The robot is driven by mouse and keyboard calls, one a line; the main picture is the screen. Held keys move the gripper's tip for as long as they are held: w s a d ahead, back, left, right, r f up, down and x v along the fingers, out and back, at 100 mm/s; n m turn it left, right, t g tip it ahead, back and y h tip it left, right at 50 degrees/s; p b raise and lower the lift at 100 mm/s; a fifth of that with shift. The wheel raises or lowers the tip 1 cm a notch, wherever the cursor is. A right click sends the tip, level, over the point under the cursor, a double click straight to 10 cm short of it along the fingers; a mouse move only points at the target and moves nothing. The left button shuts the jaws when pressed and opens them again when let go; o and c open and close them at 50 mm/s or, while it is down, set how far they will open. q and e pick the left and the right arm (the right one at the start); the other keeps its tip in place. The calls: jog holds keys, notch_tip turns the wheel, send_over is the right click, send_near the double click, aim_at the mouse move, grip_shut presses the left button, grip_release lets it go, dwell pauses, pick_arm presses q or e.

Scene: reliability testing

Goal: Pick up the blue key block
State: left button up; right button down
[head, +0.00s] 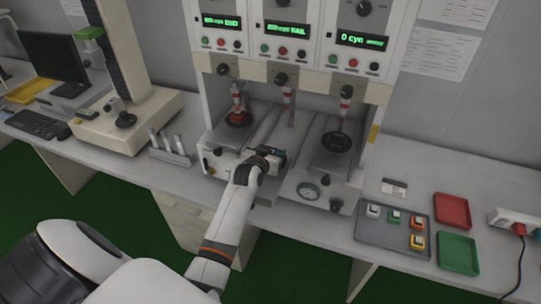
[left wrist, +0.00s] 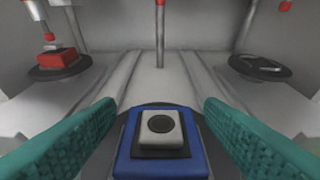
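The blue key block (left wrist: 160,158), with a light grey key cap on top, sits on a dark round plate (left wrist: 156,105) in the left wrist view. My left gripper's two teal fingers (left wrist: 160,140) stand on either side of it, open, with a gap visible to each side near the tips. In the head view my left gripper (head: 270,157) reaches into the middle station of the test machine and largely hides the block. My right gripper is not in view.
A red key block (left wrist: 58,57) sits on the machine's left plate; the right plate (left wrist: 259,67) is empty. A plunger (left wrist: 160,35) hangs behind the blue block. At the right stand a grey tray (head: 380,237) with several key blocks, a red tray (head: 453,210) and a green tray (head: 458,253).

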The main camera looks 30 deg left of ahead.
pick_arm(q)
jog(key=c, duration=0.9)
jog(key=shift+r, duration=0.1)
